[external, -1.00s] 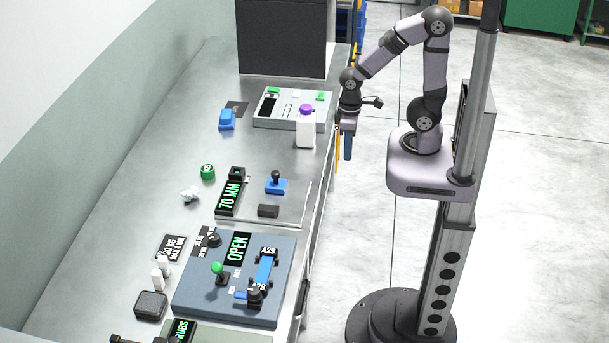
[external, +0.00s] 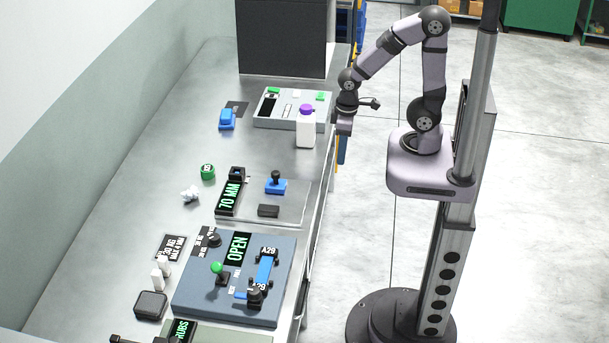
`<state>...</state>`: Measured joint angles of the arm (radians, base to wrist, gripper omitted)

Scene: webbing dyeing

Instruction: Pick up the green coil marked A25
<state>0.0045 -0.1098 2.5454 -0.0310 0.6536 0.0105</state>
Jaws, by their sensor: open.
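A small green coil (external: 207,172) lies on the left half of the steel bench; its marking is too small to read here. My gripper (external: 344,128) is open, pointing down beside the bench's right edge, close to the white bottle. It is far to the right of the green coil and higher in the picture. A blue piece (external: 341,152) shows below my gripper, partly hidden by it and the bench edge; I cannot tell exactly what it is.
A white bottle with a purple cap (external: 306,130) stands near my gripper, before a grey panel (external: 265,108). Bare bench surrounds the coil's left side.

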